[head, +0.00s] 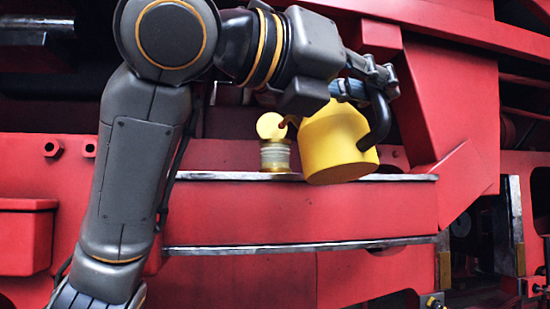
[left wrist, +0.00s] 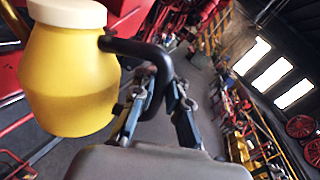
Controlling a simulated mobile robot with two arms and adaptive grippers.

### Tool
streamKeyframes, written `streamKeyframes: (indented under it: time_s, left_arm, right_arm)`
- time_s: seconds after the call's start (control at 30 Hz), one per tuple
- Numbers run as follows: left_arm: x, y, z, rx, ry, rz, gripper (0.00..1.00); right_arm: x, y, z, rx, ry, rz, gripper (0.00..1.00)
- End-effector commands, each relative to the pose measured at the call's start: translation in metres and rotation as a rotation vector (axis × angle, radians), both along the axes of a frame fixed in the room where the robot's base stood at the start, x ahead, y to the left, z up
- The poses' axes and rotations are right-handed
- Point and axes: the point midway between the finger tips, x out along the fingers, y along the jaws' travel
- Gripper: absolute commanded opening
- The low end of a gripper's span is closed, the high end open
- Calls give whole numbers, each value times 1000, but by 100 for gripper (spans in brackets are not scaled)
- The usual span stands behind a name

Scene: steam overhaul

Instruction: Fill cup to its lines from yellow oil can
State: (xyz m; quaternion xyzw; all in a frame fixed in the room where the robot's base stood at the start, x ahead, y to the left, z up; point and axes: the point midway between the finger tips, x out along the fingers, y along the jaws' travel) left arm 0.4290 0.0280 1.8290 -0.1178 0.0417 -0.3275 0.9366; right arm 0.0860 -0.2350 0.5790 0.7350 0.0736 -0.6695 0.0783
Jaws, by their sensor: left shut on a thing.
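The yellow oil can (head: 335,148) is tilted in the head view, its spout side towards the cup. The short spout's end is by the cup's top; I cannot tell whether oil flows. My left gripper (head: 366,90) is shut on the can's black handle. In the left wrist view the can (left wrist: 68,80) with its cream top is beside the left gripper (left wrist: 160,88), whose fingers sit around the handle. The cup (head: 276,156) is small, with a pale ringed body and brass rim and base. A round yellow lid stands raised above it. Its oil level cannot be made out. My right gripper is not in view.
The cup stands on a narrow metal-edged ledge (head: 225,176) of the red frame. A red slanted bracket (head: 450,110) rises close right of the can. A red box (head: 25,237) juts out at left. My left arm covers part of the frame.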

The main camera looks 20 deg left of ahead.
Motion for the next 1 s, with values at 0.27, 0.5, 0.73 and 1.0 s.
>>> streamKeyframes:
  time_s: [0.27,0.5,0.73,1.0]
  left_arm:
    - [-12,8,0,-10,6,-2,0]
    - [-13,9,-1,-11,8,-2,0]
    - [-13,9,1,-12,9,-2,0]
    - [-14,8,12,-34,33,-3,0]
  right_arm:
    - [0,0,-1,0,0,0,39]
    - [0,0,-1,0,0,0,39]
    - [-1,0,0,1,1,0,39]
    - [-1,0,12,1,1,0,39]
